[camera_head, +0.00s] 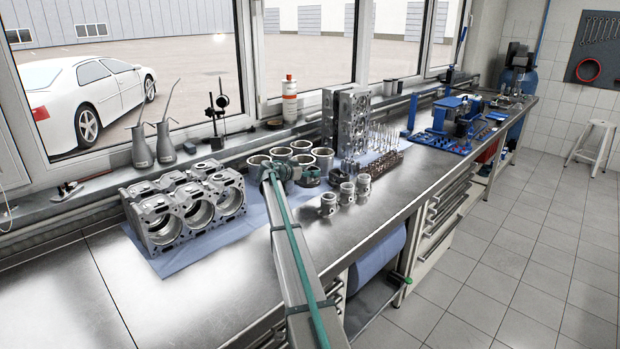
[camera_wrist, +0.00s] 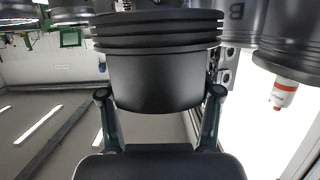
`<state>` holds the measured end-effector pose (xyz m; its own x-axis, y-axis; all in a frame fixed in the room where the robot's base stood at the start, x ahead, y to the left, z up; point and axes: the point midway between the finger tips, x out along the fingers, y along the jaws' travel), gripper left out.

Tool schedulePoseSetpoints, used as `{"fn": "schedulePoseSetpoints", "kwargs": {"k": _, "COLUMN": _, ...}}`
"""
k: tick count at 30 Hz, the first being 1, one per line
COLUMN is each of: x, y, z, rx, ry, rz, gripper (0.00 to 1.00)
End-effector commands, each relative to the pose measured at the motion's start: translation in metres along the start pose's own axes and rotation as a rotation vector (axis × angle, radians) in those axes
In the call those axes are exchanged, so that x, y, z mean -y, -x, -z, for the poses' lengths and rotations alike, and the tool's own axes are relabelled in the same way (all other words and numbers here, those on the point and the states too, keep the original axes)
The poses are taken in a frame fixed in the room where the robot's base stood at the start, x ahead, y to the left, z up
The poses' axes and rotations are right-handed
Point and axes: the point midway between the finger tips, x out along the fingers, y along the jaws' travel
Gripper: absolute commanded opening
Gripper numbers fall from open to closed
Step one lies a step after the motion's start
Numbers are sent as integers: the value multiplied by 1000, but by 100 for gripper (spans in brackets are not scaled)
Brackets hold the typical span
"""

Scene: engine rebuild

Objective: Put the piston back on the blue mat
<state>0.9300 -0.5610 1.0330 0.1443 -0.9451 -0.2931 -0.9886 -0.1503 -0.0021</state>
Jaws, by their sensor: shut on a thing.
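A dark piston (camera_wrist: 165,80) with ring grooves fills the middle of the wrist view. My gripper (camera_wrist: 159,94) is shut on it, one finger on each side. In the head view my gripper (camera_head: 283,170) is among the cylinder liners, and the held piston cannot be made out clearly there. Blue mat (camera_head: 252,218) shows on the bench around the engine block (camera_head: 190,210); blue also shows by the cylinder head (camera_head: 346,120).
Metal liners (camera_head: 323,160) stand close around my gripper. A dark camshaft-like part (camera_head: 384,166) lies to the right. Oil cans (camera_head: 142,147) and a bottle (camera_head: 289,100) stand on the sill. The bench front left (camera_head: 60,300) is clear.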

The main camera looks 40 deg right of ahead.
Motion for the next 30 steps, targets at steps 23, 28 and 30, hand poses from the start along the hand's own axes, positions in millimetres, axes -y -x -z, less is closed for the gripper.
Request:
{"fn": "schedulePoseSetpoints", "kwargs": {"k": 23, "x": 5, "y": -28, "z": -42, "rx": -2, "ry": -1, "rz": 2, "gripper": 0}}
{"fn": "schedulePoseSetpoints", "kwargs": {"k": 28, "x": 5, "y": -29, "z": -44, "rx": -2, "ry": 0, "rz": 1, "gripper": 0}}
{"fn": "schedulePoseSetpoints", "kwargs": {"k": 30, "x": 5, "y": -29, "z": -45, "rx": -2, "ry": 0, "rz": 1, "gripper": 0}}
